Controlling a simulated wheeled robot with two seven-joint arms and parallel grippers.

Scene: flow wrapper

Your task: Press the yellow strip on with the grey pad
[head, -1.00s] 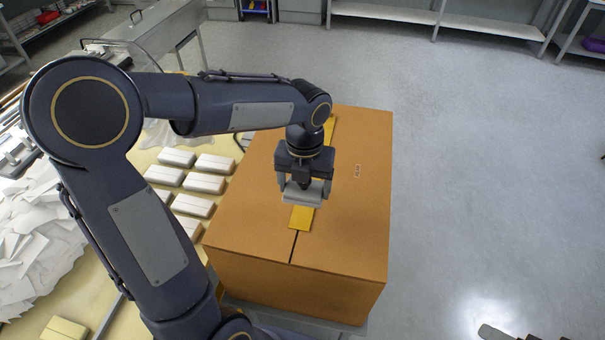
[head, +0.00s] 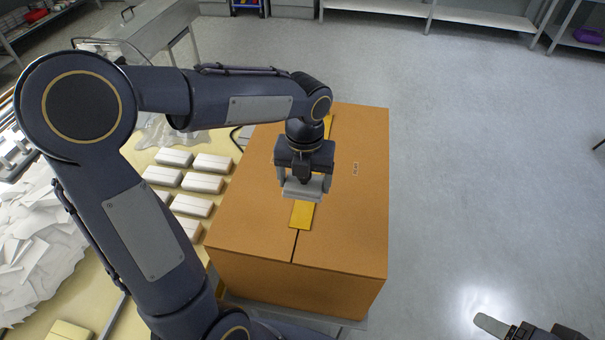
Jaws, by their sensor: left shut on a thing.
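A yellow strip (head: 301,215) lies along the seam on top of a closed brown carton (head: 350,225). Its near end and a short far piece show; the middle is hidden by my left arm. My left gripper (head: 304,190) points down over the strip and is shut on a grey pad (head: 303,187). The pad is at or just above the strip; I cannot tell whether it touches. My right gripper (head: 500,328) shows only in part at the bottom right edge, away from the carton.
Several white wrapped packs (head: 192,205) lie on the pale yellow table (head: 95,275) left of the carton. A heap of white sheets (head: 35,240) lies farther left. Shelves (head: 470,20) stand at the back.

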